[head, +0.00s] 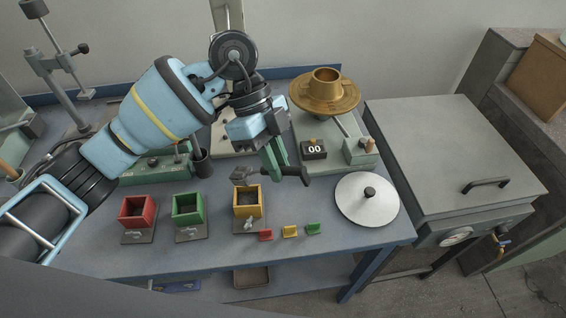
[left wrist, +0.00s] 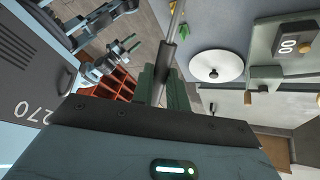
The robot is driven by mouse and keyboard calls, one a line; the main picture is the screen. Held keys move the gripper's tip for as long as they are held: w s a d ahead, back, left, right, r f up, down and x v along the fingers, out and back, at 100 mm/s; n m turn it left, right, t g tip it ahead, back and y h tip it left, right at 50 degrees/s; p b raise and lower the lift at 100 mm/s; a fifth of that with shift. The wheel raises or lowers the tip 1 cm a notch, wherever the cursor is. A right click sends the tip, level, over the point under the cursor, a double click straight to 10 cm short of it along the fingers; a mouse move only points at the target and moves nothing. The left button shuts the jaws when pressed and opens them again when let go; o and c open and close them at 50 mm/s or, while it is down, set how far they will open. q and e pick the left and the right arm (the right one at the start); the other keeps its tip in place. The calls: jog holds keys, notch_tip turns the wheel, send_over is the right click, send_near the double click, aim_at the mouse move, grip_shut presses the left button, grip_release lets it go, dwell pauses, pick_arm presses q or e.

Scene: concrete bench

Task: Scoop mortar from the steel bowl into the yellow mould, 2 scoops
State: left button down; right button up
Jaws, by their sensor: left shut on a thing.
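My left gripper (head: 276,152) is shut on a scoop, seen by its dark handle (head: 294,172). The scoop's grey head (head: 243,173) is above the yellow mould (head: 248,212), close to its back rim. The mould is an open square box on a grey base; its inside looks dark and I cannot tell how full it is. In the left wrist view the scoop's handle (left wrist: 166,62) runs up between the green fingers. I cannot make out the steel bowl in either view. My right gripper (left wrist: 130,44) shows small in the left wrist view, apart from the bench things.
Green (head: 189,214) and red (head: 137,214) moulds stand left of the yellow one. Small red, yellow and green tags (head: 290,231) lie at its right. A round lid (head: 367,200) and a brass flow table (head: 325,92) are farther right.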

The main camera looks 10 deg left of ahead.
pick_arm(q)
jog(key=a+h, duration=0.1)
jog(key=h, duration=0.1)
jog(key=a+g, duration=0.1)
jog(key=shift+w+a+r+h+p, duration=0.3)
jog(key=shift+w+a+h, duration=0.05)
jog(key=shift+w+h, duration=0.05)
jog(key=shift+w+a+r+m+g+h, duration=0.2)
jog(key=shift+a+h, duration=0.25)
jog(key=shift+h, duration=0.15)
jog(key=shift+w+a+r+m+g+h, duration=0.1)
jog(key=shift+a+g+h, duration=0.1)
jog(key=shift+a+h, duration=0.35)
jog(key=shift+w+a+r+m+g+h, duration=0.1)
jog(key=shift+w+a+g+h, duration=0.1)
jog(key=shift+a+h, duration=0.35)
jog(key=shift+s+d, duration=0.1)
jog(key=shift+d, duration=0.15)
